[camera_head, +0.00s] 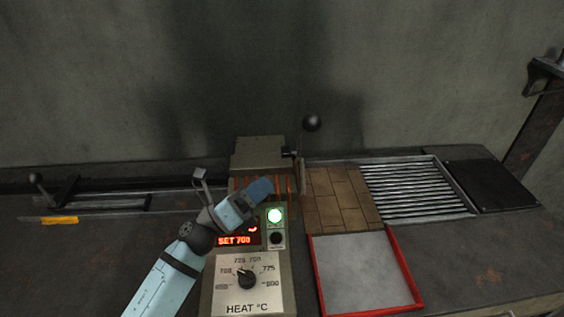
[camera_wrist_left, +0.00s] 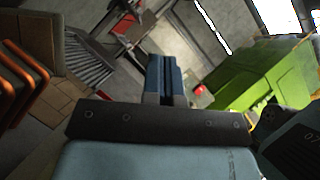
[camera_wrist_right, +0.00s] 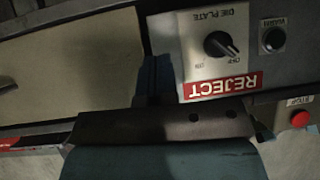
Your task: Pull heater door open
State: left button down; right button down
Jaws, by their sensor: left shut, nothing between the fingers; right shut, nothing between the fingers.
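The heater (camera_head: 258,153) is a grey box at the middle of the bench in the head view, with orange-brown bars (camera_head: 290,188) below its top. A lever with a black ball knob (camera_head: 311,122) rises at its right side; I cannot tell clearly which part is the door. My left gripper (camera_head: 263,188) is shut and empty in front of the heater, below and left of the knob. Its closed fingers also show in the left wrist view (camera_wrist_left: 165,75), with orange-edged bars at the left. My right gripper (camera_wrist_right: 154,78) is shut and empty, near a panel marked REJECT.
To the right lie brown bricks (camera_head: 340,197), a red-rimmed tray (camera_head: 413,290), a slatted grate (camera_head: 415,187) and a dark plate (camera_head: 490,184).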

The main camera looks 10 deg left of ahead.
pick_arm(q)
jog(key=a+r+p+x, duration=0.1)
jog(key=p+x, duration=0.3)
jog(key=x, duration=0.8)
jog(key=shift+w+a+r, duration=0.35)
jog(key=shift+w+r, duration=0.1)
jog(key=shift+r, duration=0.05)
jog(key=shift+r, duration=0.1)
